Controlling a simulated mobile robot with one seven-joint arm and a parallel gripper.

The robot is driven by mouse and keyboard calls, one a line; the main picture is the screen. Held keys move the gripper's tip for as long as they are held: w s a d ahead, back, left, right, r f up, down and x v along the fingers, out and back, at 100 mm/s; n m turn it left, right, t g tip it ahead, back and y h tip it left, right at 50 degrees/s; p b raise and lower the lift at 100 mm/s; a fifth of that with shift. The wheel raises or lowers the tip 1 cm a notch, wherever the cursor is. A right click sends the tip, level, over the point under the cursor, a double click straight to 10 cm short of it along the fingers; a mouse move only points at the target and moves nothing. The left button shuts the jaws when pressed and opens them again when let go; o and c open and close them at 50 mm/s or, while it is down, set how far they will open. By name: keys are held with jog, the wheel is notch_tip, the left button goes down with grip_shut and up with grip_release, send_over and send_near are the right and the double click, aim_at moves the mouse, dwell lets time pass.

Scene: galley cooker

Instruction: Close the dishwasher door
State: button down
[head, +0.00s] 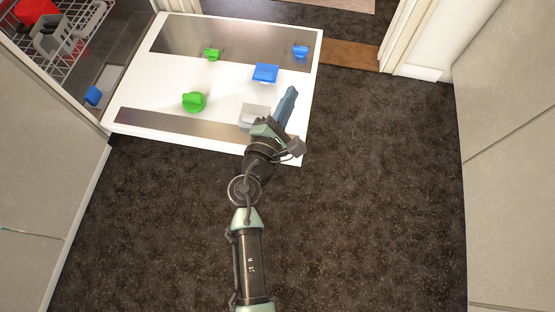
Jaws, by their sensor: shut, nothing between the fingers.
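The dishwasher door (141,88) is folded down and lies about level above the floor. Its inner face is white with metal strips along two sides. Several small items lie on it: a green one (194,101), a smaller green one (211,54), a blue one (265,73), a smaller blue one (300,51) and a grey box-like one (253,117). My gripper (287,103) is shut and empty, over or beside the door's right part near its front corner. My wrist hides part of that corner. I cannot tell whether the gripper touches the door.
The open dishwasher at upper left shows a rack (75,35) with red and grey things and a blue item (93,95) by the hinge. Cabinet fronts stand at left and right. Dark speckled floor (380,190) is clear to the right. A doorway opens at the top.

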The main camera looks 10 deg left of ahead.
jog(key=s+a+f+n+g+y+b, duration=0.1)
jog(key=s+f+n+b, duration=0.35)
jog(key=f, duration=0.75)
jog(key=s+f+n+g+y+b, duration=0.1)
jog(key=s+f+n+b, duration=0.35)
jog(key=f, duration=0.75)
jog(key=s+a+f+n+g+y+b, duration=0.1)
jog(key=s+f+n+b, duration=0.3)
jog(key=f, duration=0.8)
jog(key=shift+m, duration=0.4)
jog(key=b+x, duration=0.2)
jog(key=x, duration=0.1)
jog(key=b+x, duration=0.2)
jog(key=x, duration=0.2)
jog(key=b+x, duration=0.2)
jog(key=x, duration=0.1)
jog(key=shift+w+d+r, duration=0.1)
jog(key=shift+w+r, duration=0.15)
jog(key=shift+w, duration=0.15)
jog(key=shift+s+r, duration=0.3)
jog(key=shift+r, duration=1.95)
